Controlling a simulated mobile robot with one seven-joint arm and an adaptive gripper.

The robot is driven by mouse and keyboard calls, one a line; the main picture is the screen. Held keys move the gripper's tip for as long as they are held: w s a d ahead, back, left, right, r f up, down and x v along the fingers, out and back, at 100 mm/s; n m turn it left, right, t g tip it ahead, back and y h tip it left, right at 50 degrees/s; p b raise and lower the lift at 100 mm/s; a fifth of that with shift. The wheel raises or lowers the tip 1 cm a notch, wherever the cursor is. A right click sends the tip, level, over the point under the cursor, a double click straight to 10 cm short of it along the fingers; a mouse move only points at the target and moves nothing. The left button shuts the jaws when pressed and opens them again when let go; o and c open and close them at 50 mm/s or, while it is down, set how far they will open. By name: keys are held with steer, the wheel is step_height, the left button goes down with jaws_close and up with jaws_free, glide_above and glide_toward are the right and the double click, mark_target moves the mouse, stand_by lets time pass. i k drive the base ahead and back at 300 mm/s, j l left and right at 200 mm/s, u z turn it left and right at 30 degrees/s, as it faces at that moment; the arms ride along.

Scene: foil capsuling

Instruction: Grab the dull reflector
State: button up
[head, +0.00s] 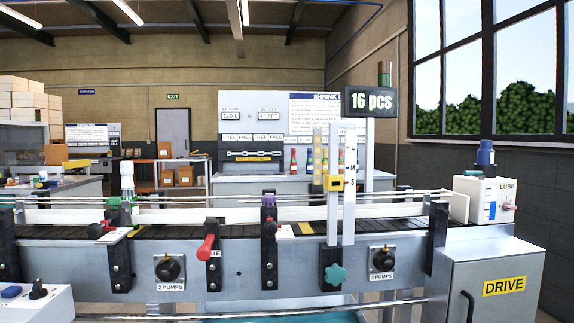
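I cannot pick out the dull reflector with certainty in the head view. I cannot tell whether either is the reflector. My gripper is not in view.
A conveyor (170,252) with rails crosses the view. Along its front are a red handle (206,248), a teal knob (335,274) and black pump knobs. A LUBE box (485,200) and DRIVE cabinet (497,285) stand at right. A SHRINK station (252,105) is behind.

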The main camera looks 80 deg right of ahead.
mark_target(317, 132)
steer(key=z, duration=2.75)
